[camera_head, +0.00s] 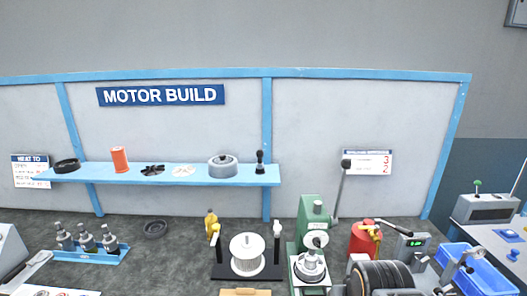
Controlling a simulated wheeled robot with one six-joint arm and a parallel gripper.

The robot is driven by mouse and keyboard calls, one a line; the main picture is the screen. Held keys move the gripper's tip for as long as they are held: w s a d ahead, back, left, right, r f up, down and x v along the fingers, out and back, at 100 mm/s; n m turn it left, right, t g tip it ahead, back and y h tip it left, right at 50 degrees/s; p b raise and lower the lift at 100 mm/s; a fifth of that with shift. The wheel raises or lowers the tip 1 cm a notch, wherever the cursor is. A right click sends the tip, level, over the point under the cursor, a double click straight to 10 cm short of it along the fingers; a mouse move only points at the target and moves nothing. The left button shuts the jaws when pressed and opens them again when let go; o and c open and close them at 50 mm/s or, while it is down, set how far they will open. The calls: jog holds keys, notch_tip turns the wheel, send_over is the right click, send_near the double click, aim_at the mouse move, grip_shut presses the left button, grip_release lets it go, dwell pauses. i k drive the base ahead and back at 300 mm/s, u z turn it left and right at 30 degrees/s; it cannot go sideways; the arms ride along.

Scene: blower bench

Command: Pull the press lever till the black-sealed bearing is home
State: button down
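A green press (314,207) stands on the bench right of centre. Its lever (339,190) slants up to the right and ends in a dark knob (346,164) in front of the back panel. A silver, round stepped part (310,265) sits low in the press, beneath a pale round piece. I cannot make out the black-sealed bearing or how deep it sits. My gripper is not clearly in view, and nothing is seen touching the lever.
A white spool (248,254) on a black stand is left of the press. A red can (363,240), a black ribbed coil (385,277) and a blue bin (478,272) crowd the right. A blue shelf (200,178) holds several parts. Space around the lever's knob looks clear.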

aim_at(346, 164)
jog(key=k, duration=0.6)
jog(key=u, duration=0.65)
jog(key=i, duration=0.95)
jog(key=z, duration=0.4)
